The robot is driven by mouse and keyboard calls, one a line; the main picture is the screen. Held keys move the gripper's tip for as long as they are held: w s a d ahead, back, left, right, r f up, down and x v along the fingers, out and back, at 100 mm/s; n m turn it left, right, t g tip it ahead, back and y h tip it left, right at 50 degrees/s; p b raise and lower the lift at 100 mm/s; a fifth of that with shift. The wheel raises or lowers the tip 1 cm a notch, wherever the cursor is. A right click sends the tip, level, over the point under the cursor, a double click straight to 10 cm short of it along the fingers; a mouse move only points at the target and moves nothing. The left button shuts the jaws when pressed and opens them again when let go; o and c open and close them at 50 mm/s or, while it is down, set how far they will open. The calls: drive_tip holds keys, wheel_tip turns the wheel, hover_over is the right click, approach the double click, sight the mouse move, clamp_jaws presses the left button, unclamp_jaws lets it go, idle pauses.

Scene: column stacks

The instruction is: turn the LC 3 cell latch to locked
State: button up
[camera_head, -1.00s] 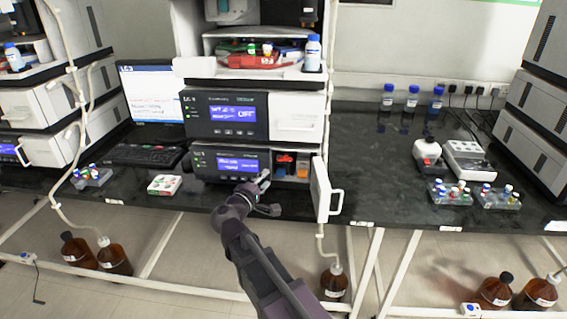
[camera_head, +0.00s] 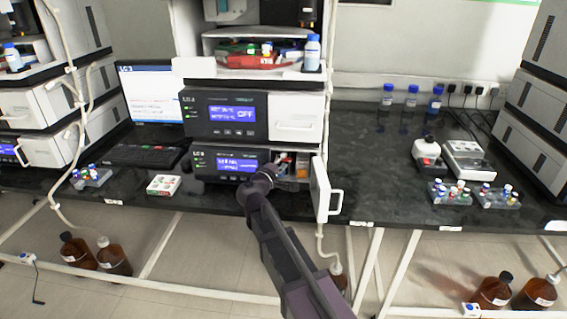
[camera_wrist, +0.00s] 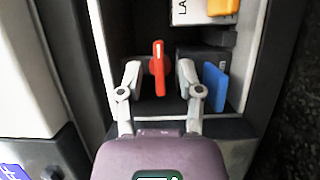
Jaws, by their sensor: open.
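The LC 3 unit (camera_head: 222,166) is the lower module of the middle stack, and its white door (camera_head: 325,190) stands open at the right. In the wrist view a red latch lever (camera_wrist: 157,68) stands upright inside the open bay. My gripper (camera_wrist: 160,72) is open, with one finger on each side of the red lever and small gaps showing between. In the head view my arm reaches into the bay, and the wrist hides much of the opening; the gripper fingers are hard to make out there.
A blue part (camera_wrist: 214,86) sits just right of the right finger. An orange part (camera_wrist: 222,7) is above it. The bay's side walls are close on both sides.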

drive_tip(key=shift+c, duration=0.2)
clamp_jaws()
drive_tip(key=shift+d, duration=0.15)
